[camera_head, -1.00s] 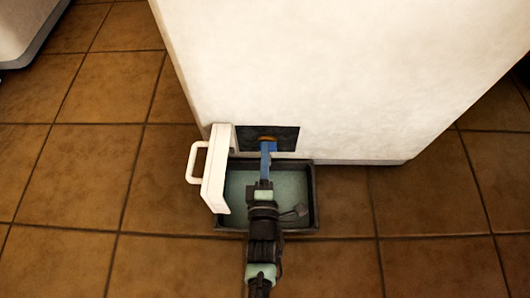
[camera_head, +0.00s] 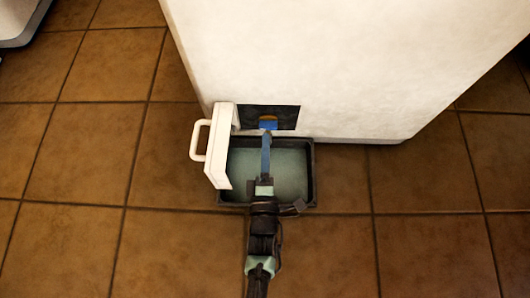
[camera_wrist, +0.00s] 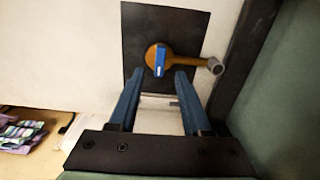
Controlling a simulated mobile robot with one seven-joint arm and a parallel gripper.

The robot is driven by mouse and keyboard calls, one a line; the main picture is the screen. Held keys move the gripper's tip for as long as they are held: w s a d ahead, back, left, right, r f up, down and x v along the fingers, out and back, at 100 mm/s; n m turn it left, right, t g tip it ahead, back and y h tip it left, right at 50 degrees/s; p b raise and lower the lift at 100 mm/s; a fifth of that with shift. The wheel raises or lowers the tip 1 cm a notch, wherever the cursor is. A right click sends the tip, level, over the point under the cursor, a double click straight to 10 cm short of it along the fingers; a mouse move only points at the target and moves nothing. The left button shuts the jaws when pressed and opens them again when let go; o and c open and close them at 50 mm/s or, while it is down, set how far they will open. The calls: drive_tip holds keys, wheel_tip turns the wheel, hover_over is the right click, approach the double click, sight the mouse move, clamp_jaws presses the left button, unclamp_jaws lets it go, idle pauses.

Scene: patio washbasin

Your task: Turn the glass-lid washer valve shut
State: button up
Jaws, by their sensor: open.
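The valve (camera_head: 268,119) is a round orange-brown body with a blue handle, set in a dark recessed panel low on the white machine (camera_head: 330,60). In the wrist view the valve (camera_wrist: 179,61) shows its short blue handle (camera_wrist: 160,60) nearly upright in the picture, with a grey stub at its right. My gripper (camera_head: 267,134) points at the panel; in the wrist view its two blue fingers (camera_wrist: 157,84) are apart and empty. The fingertips sit just below the handle in that picture, apart from it.
A white flap with a handle (camera_head: 217,150) stands open left of the panel. A dark-rimmed tray (camera_head: 311,175) with a green inside lies on the floor below my gripper. Tiled floor (camera_head: 420,190) is clear to the right. Something colourful (camera_wrist: 20,135) lies at the wrist view's lower left.

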drive_tip(key=s+p, duration=0.3)
drive_tip(key=s, duration=0.6)
